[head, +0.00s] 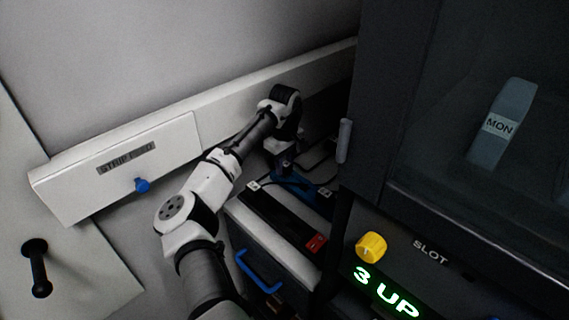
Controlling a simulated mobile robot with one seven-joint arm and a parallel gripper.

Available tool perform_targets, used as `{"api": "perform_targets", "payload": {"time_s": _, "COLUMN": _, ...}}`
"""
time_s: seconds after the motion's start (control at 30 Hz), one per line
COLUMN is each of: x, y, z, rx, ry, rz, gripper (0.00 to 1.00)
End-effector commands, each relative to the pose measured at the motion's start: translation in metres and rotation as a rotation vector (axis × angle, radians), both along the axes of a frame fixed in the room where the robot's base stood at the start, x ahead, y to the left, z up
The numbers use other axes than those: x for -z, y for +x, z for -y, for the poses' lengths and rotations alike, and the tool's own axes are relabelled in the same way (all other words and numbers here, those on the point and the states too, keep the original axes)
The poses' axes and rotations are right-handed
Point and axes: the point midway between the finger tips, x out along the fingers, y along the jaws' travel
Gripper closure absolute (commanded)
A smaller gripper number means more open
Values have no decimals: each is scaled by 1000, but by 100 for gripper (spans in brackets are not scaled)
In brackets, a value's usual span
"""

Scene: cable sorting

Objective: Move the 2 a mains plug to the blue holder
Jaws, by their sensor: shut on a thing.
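My gripper (285,163) points down at the far end of my arm, over the back of the light grey worktop. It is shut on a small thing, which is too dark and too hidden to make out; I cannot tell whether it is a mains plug. A blue piece (294,182), which looks like the blue holder, lies just below my gripper. I cannot tell whether they touch. No mains plug shows clearly. A thin dark cable (318,163) loops on the surface to the right of my gripper.
A dark tray with a red block (315,243) lies in front of the blue piece. A blue handle (258,272) is on the cabinet front below. A dark cabinet with a yellow knob (371,246) closes off the right. A white drawer with a blue knob (141,185) is at left.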

Motion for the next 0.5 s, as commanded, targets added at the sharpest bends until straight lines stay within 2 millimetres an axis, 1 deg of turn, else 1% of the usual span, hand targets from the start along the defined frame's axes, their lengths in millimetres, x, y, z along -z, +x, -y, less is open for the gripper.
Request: {"api": "perform_targets", "payload": {"time_s": 0.5, "x": 7, "y": 0, "z": 0, "rx": 0, "ry": 0, "rz": 0, "gripper": 95}}
